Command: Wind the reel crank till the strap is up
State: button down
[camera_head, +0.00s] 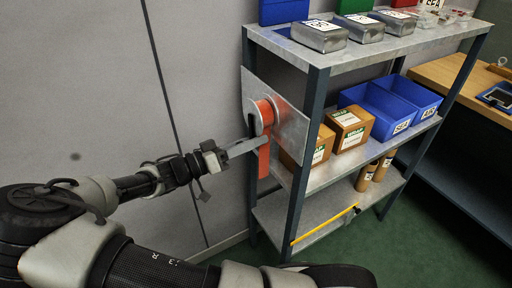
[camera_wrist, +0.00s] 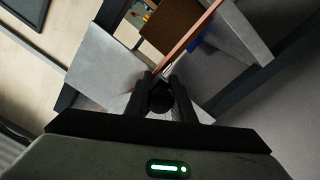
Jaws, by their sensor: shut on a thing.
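The reel (camera_head: 265,114) is mounted on a grey metal plate (camera_head: 290,122) on the left side of the shelf rack. An orange strap (camera_head: 264,161) is wound on it and a length hangs below. The strap also shows edge-on as an orange line in the wrist view (camera_wrist: 190,38). A light metal crank arm (camera_head: 241,147) reaches left from the reel. My gripper (camera_head: 222,155) is at its outer end. In the wrist view my gripper (camera_wrist: 163,88) is shut on the dark round crank knob (camera_wrist: 160,100). The fingers partly hide the knob.
The shelf rack (camera_head: 312,135) stands right of the reel, with metal tins (camera_head: 319,36), cardboard boxes (camera_head: 349,124) and blue bins (camera_head: 378,112). A yellow rod (camera_head: 327,224) lies low on it. A wooden bench (camera_head: 460,84) is at the far right. A plain wall (camera_head: 195,70) is left.

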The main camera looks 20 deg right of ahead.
jog(key=shift+w+a+r+m, duration=0.1)
jog(key=shift+w+a+m, duration=0.15)
jog(key=shift+w, duration=0.25)
jog(key=shift+r, duration=0.1)
jog(key=c, duration=1.5)
grip_release()
jog(key=shift+c, duration=0.2)
jog(key=shift+d, duration=0.1)
jog(key=shift+s, duration=0.1)
jog(key=s+a+f, duration=0.1)
jog(key=s+a, duration=0.1)
jog(key=a, duration=1.5)
jog(key=shift+s+p, duration=0.3)
jog(key=shift+s, duration=0.1)
jog(key=shift+f, duration=0.1)
